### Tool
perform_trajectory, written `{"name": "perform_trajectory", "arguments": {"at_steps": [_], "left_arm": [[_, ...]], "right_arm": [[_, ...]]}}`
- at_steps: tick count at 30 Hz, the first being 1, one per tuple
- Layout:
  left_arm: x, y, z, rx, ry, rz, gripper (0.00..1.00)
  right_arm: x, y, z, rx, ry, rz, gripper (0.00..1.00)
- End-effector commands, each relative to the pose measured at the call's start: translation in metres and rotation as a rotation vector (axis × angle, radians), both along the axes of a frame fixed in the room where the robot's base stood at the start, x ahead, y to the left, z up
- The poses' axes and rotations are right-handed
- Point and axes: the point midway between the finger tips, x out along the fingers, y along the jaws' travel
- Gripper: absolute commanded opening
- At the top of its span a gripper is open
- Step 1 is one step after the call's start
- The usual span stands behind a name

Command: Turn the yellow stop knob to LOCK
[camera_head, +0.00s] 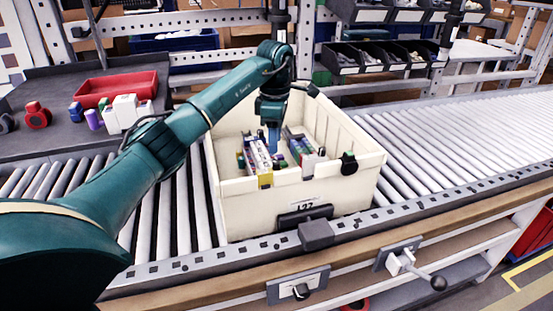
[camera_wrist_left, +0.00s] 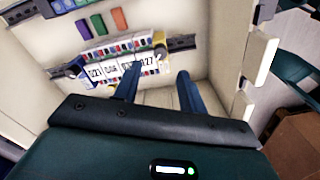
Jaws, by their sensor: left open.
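A rack with numbered labels (camera_wrist_left: 108,68) and coloured pieces is on the bin's inside, beyond the fingers. My right gripper is not in view.
The bin stands on a roller conveyor (camera_head: 460,120). A red tray (camera_head: 115,88) lies at left. Rollers at right are clear.

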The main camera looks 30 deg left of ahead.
Motion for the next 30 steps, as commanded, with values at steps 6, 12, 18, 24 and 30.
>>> {"name": "perform_trajectory", "arguments": {"at_steps": [6,12,18,24,30], "left_arm": [[-0.001,-0.001,-0.042,-0.003,0.001,-0.001,0.41],[0.0,-0.001,-0.06,-0.002,-0.001,-0.001,0.41],[0.0,-0.001,-0.064,-0.002,-0.002,-0.002,0.41],[0.0,-0.001,-0.064,-0.002,-0.002,-0.002,0.36],[0.0,-0.001,-0.063,-0.002,-0.002,-0.002,0.2]], "right_arm": [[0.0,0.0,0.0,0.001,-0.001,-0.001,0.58],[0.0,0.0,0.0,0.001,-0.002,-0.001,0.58],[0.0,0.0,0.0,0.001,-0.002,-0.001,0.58],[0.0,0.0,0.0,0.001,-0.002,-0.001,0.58],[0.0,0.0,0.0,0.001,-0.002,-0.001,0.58]]}}
